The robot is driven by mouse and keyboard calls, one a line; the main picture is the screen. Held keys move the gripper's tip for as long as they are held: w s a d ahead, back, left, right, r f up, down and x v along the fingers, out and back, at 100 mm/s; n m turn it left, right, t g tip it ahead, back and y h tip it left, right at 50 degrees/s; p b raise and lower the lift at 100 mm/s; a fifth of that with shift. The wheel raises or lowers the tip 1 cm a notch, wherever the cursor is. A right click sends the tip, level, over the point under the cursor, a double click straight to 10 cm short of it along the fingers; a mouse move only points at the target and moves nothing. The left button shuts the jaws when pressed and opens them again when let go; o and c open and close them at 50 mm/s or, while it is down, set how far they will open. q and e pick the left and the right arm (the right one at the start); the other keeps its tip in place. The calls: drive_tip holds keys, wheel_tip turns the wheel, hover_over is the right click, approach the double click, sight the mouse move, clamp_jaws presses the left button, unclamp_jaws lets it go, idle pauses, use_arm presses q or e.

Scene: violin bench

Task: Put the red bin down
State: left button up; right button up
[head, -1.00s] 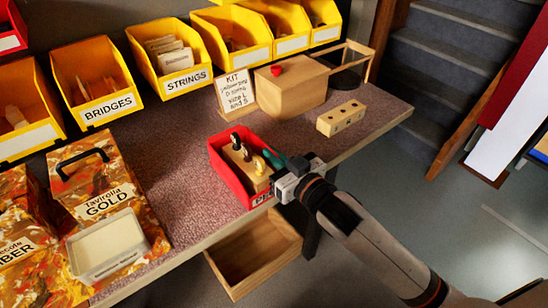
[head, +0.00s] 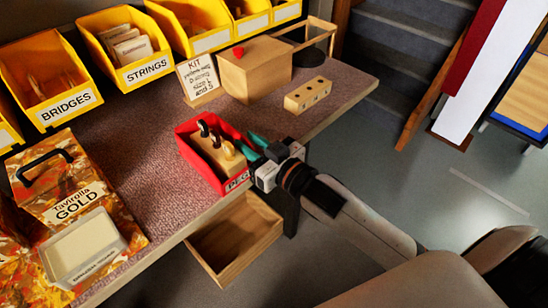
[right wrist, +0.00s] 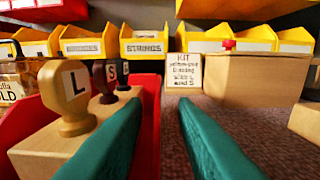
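The red bin (head: 184,150) stands on the bench top (head: 150,185) near its front edge, with its label (head: 237,181) facing front. A wooden block (right wrist: 40,150) with several lettered knob-handled tools sits inside it. My right gripper (head: 253,147) is at the bin's right side, its teal fingers apart. In the right wrist view, the left finger is inside the bin and the right finger is outside, with the red wall (right wrist: 148,125) between them. Carpet shows between the wall and the right finger. My left gripper is not in view.
Yellow bins (head: 125,42) line the back. A KIT card (head: 200,78), a wooden box (head: 256,75) and a holed block (head: 308,95) stand behind the red bin. A Gold box (head: 62,190) and a tray (head: 85,248) are left. An open drawer (head: 235,240) juts below.

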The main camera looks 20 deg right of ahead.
drive_tip(key=v, duration=0.9)
drive_tip(key=d+f+m+g+h, duration=0.1)
drive_tip(key=d+f+g+h, duration=0.2)
drive_tip(key=f, duration=0.9)
drive_tip(key=d+f+m+g+h, duration=0.1)
drive_tip(key=d+f+g+h, duration=0.15)
drive_tip(key=f, duration=0.95)
drive_tip(key=s+a+f+g, duration=0.1)
drive_tip(key=s+f+g, duration=0.3)
drive_tip(key=s+f, duration=0.4)
drive_tip(key=s+a+f+g, duration=0.2)
drive_tip(key=s+f+g, duration=0.3)
drive_tip(key=s+f, duration=0.4)
wheel_tip(320, 180, down, 6)
drive_tip(key=shift+a, duration=0.35)
